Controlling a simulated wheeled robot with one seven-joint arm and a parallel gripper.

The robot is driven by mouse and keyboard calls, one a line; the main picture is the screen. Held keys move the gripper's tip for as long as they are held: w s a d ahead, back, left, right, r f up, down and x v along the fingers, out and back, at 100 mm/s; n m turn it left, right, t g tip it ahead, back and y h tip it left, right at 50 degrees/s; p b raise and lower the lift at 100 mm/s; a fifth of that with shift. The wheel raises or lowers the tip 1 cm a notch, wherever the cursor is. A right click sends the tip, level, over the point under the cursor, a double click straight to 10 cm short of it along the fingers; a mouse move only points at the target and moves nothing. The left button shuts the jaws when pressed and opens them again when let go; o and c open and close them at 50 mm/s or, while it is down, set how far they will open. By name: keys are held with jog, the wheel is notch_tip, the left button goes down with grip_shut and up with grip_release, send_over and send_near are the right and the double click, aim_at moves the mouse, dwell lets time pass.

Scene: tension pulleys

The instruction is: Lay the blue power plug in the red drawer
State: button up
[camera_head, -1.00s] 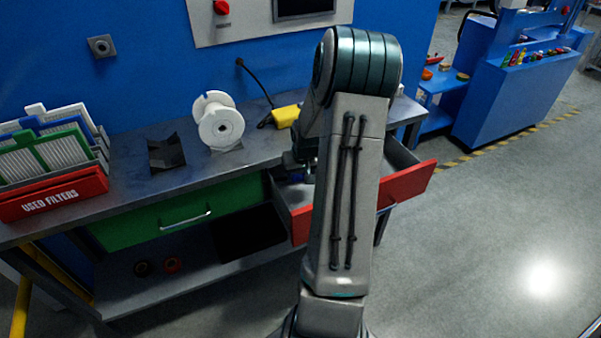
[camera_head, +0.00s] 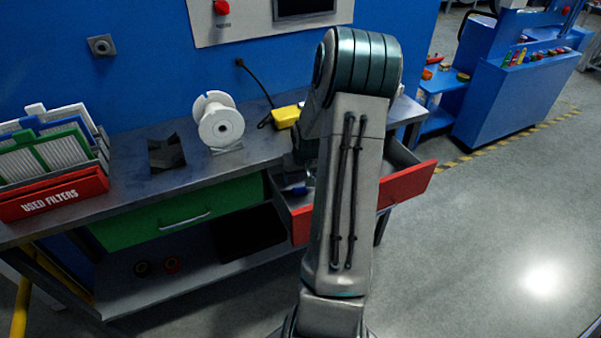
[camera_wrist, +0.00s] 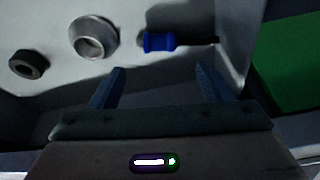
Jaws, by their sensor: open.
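The red drawer (camera_head: 408,183) is pulled out to the right of the green drawer, partly hidden behind my arm. The blue power plug (camera_wrist: 159,41) lies on the drawer's grey floor in the wrist view, near the side wall, with a dark end or cord pointing right. It also shows as a small blue spot in the head view (camera_head: 299,190). My gripper (camera_wrist: 162,72) is open and empty, its two fingers apart on the near side of the plug and not touching it. In the head view the gripper is mostly hidden by my arm.
A grey metal ring-shaped part (camera_wrist: 93,38) and a dark nut (camera_wrist: 29,65) lie in the drawer beside the plug. The closed green drawer (camera_head: 180,213) is to the left. A white spool (camera_head: 220,122) and yellow box (camera_head: 286,117) stand on the bench above.

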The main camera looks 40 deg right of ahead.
jog(key=v, duration=1.2)
jog(key=s+a+r+n, duration=0.1)
jog(key=a+r, duration=0.2)
jog(key=a, duration=0.5)
jog(key=s+a+r+n, duration=0.1)
jog(key=s+a+r, duration=0.1)
jog(key=a+r, duration=0.35)
jog(key=s+a+r+n+y, duration=0.1)
jog(key=s+a+n, duration=0.1)
jog(key=s+a, duration=1)
jog(key=a, duration=0.3)
jog(key=shift+s+n, duration=0.2)
jog(key=shift+n, duration=0.2)
